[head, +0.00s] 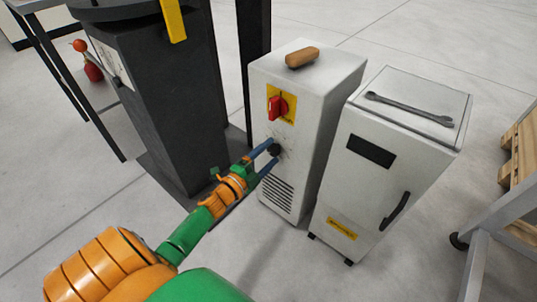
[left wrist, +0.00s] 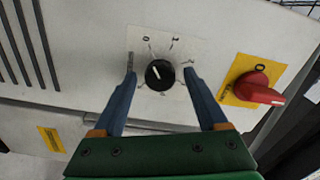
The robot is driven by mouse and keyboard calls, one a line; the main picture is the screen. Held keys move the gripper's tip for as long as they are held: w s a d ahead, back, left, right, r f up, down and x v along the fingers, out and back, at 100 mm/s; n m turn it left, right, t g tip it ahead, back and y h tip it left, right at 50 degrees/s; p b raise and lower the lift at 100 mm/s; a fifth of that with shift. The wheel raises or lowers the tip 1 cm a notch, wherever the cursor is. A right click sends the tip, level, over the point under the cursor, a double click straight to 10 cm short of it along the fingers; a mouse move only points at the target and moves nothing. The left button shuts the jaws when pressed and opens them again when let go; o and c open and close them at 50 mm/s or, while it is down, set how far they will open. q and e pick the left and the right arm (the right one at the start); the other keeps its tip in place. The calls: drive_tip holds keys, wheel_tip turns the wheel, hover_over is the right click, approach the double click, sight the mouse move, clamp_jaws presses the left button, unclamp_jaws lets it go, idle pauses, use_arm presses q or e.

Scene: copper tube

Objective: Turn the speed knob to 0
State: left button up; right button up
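The speed knob (head: 274,149) is a round black dial on the front of a light grey cabinet (head: 325,105). In the left wrist view the knob (left wrist: 159,75) has a white pointer line and sits on a pale dial plate (left wrist: 190,50) with marks around it; the pointer slants toward the upper left. My left gripper (head: 268,157) is open, with its blue fingers on either side of the knob. In the left wrist view the fingertips (left wrist: 160,70) stand apart from the knob, with gaps visible on both sides. My right gripper is in neither view.
A red rotary switch (head: 277,107) on a yellow plate is above the knob. A brown block (head: 302,57) lies on the cabinet. A second white cabinet (head: 385,150) with a wrench (head: 408,108) on top stands at right. A dark machine column (head: 165,110) stands at left.

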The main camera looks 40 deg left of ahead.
use_arm(q)
drive_tip(key=s+p, duration=0.2)
drive_tip(key=s, duration=0.5)
drive_tip(key=shift+a, duration=0.3)
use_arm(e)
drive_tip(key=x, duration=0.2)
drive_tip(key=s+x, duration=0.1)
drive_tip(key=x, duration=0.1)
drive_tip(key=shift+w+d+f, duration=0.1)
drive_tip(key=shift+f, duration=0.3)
